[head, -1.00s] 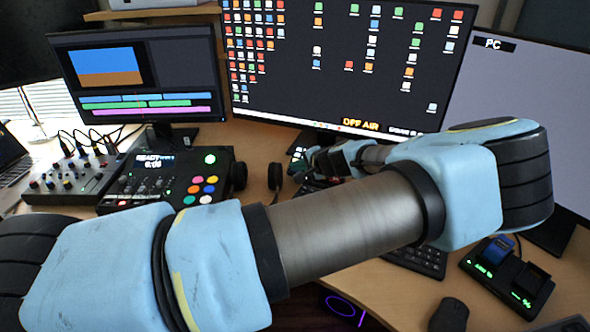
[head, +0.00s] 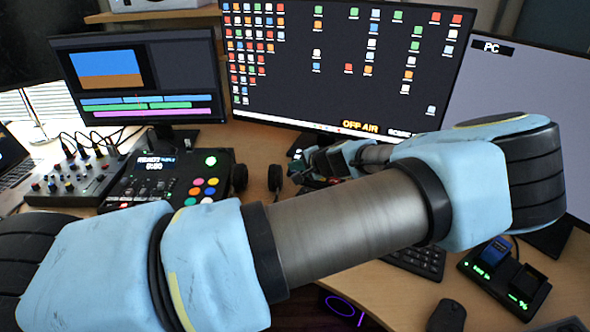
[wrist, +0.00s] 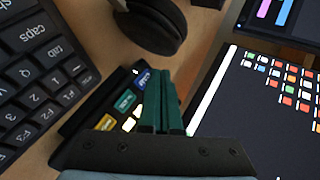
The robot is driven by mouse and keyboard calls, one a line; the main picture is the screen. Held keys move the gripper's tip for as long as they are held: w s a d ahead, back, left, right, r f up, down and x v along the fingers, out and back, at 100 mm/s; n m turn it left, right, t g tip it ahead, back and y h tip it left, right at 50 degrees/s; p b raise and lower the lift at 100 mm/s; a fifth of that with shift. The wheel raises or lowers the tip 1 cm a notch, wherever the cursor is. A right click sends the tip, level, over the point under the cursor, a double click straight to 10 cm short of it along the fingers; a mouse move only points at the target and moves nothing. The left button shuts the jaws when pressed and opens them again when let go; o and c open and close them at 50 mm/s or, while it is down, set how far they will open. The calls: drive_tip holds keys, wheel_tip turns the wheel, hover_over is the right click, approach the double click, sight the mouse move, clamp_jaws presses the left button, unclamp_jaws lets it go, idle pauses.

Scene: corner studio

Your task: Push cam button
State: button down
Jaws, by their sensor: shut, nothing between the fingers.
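A small dark button pad (wrist: 75,125) with several coloured keys shows in the wrist view, just left of my fingers. Its keys include a blue key (wrist: 144,77), a teal key (wrist: 124,101) and a yellow key (wrist: 104,123). Their labels are too small and slanted to read, so I cannot tell which is the cam button. My gripper (wrist: 162,76) is shut and empty, its green fingers over the right side of the pad, hiding part of it. I cannot tell whether the fingertips touch it. In the head view, my arm hides most of this area.
A keyboard (wrist: 35,65) lies left of the pad in the wrist view, with headphones (wrist: 150,25) beyond. The large monitor (head: 340,60) stands close behind. A control deck (head: 165,180) and mixer (head: 75,178) are at left; a mouse (head: 447,316) and charger (head: 505,277) at right.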

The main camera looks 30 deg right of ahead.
drive_tip(key=r+p, duration=0.1)
drive_tip(key=s+a+r+p, duration=0.1)
drive_tip(key=s+a+r, duration=0.1)
drive_tip(key=r, duration=0.1)
drive_tip(key=shift+a+p, duration=0.15)
drive_tip(key=shift+p, duration=0.25)
idle(0.6)
